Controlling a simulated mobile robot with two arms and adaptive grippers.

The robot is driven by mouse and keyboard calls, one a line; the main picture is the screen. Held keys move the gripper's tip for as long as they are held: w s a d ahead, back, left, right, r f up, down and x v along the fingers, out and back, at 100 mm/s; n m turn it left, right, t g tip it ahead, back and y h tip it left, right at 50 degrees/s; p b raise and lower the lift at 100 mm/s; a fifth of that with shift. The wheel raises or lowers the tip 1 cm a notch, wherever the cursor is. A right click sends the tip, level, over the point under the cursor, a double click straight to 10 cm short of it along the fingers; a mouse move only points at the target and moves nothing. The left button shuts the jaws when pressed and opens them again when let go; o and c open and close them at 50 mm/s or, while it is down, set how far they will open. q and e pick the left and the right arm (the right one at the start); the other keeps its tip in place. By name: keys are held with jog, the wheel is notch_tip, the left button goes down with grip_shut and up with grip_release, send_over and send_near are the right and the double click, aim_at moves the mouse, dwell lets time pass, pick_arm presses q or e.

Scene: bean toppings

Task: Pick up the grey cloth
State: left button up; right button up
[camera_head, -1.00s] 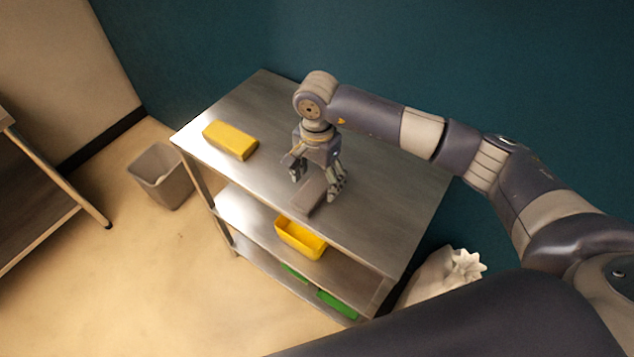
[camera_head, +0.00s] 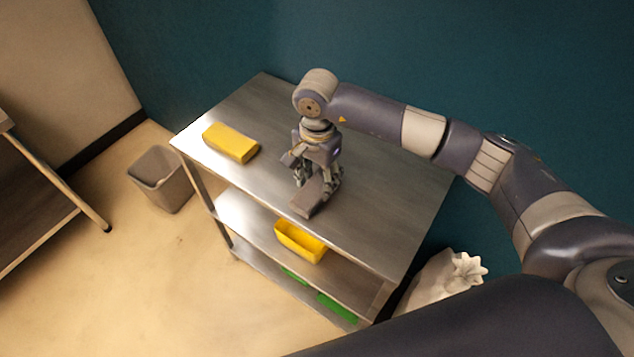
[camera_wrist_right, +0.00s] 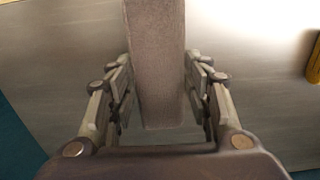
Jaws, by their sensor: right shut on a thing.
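The grey cloth (camera_head: 309,198) is a folded, block-like piece on the steel table top, near its front edge. My right gripper (camera_head: 318,186) is over it, pointing down, with its fingers shut on the cloth's two sides. In the right wrist view the cloth (camera_wrist_right: 157,70) runs up between the fingers of the right gripper (camera_wrist_right: 158,95) and out of the top of the picture. Whether the cloth touches the table cannot be told. My left gripper is not in view.
A yellow block-like piece (camera_head: 230,143) lies on the table top (camera_head: 390,215) at the left. A yellow bin (camera_head: 300,241) and green items (camera_head: 338,307) are on the lower shelves. A grey waste bin (camera_head: 162,178) stands on the floor at left, a white sack (camera_head: 440,277) at right.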

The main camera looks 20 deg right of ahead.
notch_tip(320, 180, up, 2)
jog(key=shift+w+r+b, duration=0.1)
jog(key=shift+r+b, duration=0.15)
jog(key=shift+b, duration=0.3)
jog(key=s+a+b, duration=0.1)
jog(key=s+a, duration=0.3)
jog(key=s, duration=0.3)
jog(key=s+a+r+b, duration=0.1)
jog(key=s+a+b, duration=0.1)
jog(key=s+a, duration=0.2)
jog(key=shift+s+r, duration=0.2)
jog(key=shift+s, duration=1.35)
